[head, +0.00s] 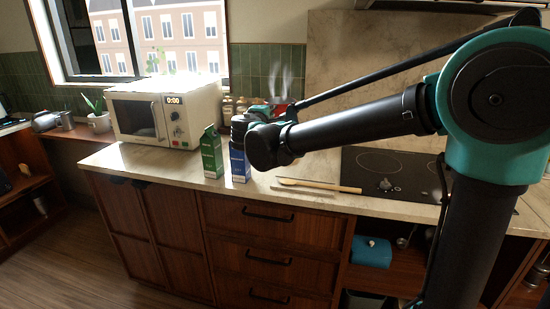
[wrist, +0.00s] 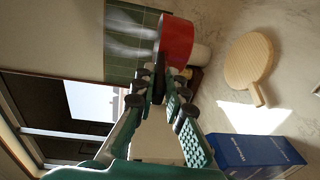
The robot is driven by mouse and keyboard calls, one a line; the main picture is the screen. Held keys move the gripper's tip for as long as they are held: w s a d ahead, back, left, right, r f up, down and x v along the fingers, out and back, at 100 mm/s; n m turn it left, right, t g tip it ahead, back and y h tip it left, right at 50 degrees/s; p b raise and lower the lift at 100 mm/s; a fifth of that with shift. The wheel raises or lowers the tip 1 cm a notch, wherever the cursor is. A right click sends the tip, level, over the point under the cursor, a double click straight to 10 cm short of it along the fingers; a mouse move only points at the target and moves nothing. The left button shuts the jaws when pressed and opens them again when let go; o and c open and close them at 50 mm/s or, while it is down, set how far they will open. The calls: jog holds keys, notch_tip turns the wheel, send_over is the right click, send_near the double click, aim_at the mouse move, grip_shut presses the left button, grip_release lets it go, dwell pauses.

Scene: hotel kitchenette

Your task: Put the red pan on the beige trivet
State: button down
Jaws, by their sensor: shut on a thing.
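The red pan (wrist: 176,40) is in my gripper (wrist: 158,82), whose fingers are shut at its near side, probably on a handle mostly hidden by the fingers. The pan is held up in front of the tiled wall, with pale steam beside it. Only a bit of the red pan (head: 281,110) shows in the head view, behind my wrist. A beige, round, flat piece with a short handle (wrist: 249,61) lies on the pale surface in the wrist view, apart from the pan; it looks like the trivet. I cannot make it out in the head view.
A green carton (head: 211,153) and a blue carton (head: 239,163) stand at the counter's front edge, close to my wrist. A microwave (head: 168,112) is to the left. A wooden utensil (head: 325,186) lies on the counter. A black cooktop (head: 390,172) is to the right.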

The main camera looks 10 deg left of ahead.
notch_tip(320, 180, down, 17)
jog(key=shift+r, duration=0.1)
dwell(0.5)
jog(key=c, duration=1.6)
grip_release()
jog(key=shift+s, duration=0.15)
jog(key=s, duration=0.7)
jog(key=s+r, duration=0.1)
jog(key=s, duration=0.3)
jog(key=shift+s+d, duration=0.1)
jog(key=shift+s, duration=0.25)
